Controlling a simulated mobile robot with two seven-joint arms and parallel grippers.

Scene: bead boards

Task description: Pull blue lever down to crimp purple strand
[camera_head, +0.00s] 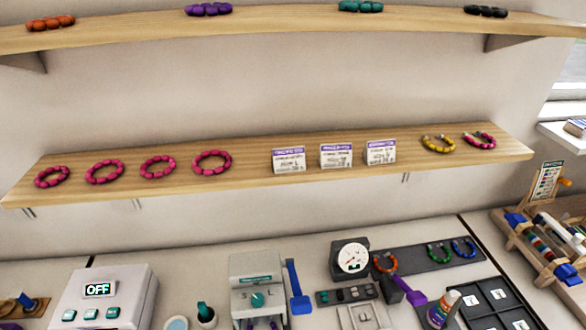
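The blue lever (297,285) stands at the right side of a grey crimping machine (258,268) on the counter, with its handle end low. The machine has a teal knob on its face. Neither of my grippers is in view.
A white box (105,295) reading OFF stands at the left. A dial gauge (351,258) with a purple lever (408,291) and a dark board (425,256) with bracelets are to the right. A bottle (443,308) stands nearby. Wooden shelves (250,176) hold bracelets and cards above.

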